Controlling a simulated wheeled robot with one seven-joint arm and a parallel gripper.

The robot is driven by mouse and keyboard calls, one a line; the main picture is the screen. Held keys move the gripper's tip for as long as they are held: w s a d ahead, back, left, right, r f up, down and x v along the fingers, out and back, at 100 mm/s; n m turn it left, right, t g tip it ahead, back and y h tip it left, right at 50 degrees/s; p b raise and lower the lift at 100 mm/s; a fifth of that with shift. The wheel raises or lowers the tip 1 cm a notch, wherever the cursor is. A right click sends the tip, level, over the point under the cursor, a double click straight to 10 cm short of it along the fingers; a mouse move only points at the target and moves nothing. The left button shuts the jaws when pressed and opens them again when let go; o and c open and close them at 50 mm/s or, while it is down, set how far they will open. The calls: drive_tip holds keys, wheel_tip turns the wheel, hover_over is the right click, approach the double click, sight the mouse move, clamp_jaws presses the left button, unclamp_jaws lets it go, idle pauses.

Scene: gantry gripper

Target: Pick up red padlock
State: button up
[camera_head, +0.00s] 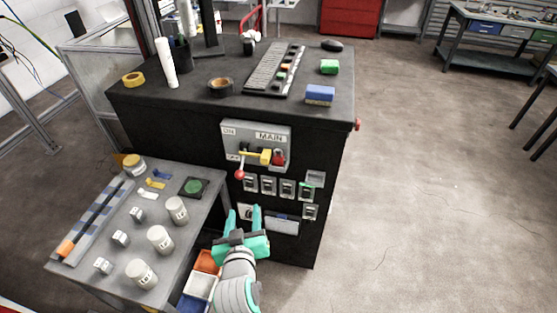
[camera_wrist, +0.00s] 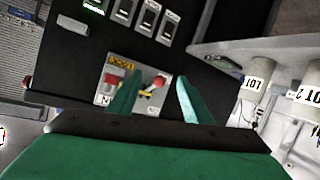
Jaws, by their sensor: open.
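The red padlock (camera_head: 279,157) hangs at the right of the grey MAIN switch panel (camera_head: 272,133) on the black cabinet's front, beside a yellow lever (camera_head: 256,156). In the wrist view the padlock (camera_wrist: 110,79) is a small red block left of the fingers, partly unclear. A red ball knob (camera_head: 239,174) sits at the panel's lower left; in the wrist view the knob (camera_wrist: 158,82) shows between the fingertips. My gripper (camera_head: 244,211) is open and empty, with teal fingers pointing at the cabinet below the panel. It also shows in the wrist view (camera_wrist: 158,82).
Several small grey switches (camera_head: 268,187) line the cabinet front between gripper and panel. A grey side table (camera_head: 110,211) with white canisters stands close on the left. Open bins (camera_head: 202,285) sit beside my arm. The floor (camera_head: 430,190) at right is clear.

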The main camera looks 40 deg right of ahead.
drive_tip(key=w+d+r+m+g+h, duration=0.1)
drive_tip(key=w+d+r+m+g, duration=0.15)
drive_tip(key=d+r, duration=0.35)
drive_tip(key=m+h, duration=0.1)
drive_tip(key=m, duration=0.2)
approach(278, 150)
drive_tip(key=shift+g, duration=0.65)
drive_tip(key=x, duration=0.6)
drive_tip(key=shift+w+d+r, duration=0.1)
drive_tip(key=shift+w, duration=0.4)
drive_tip(key=shift+w+d, duration=0.35)
clamp_jaws()
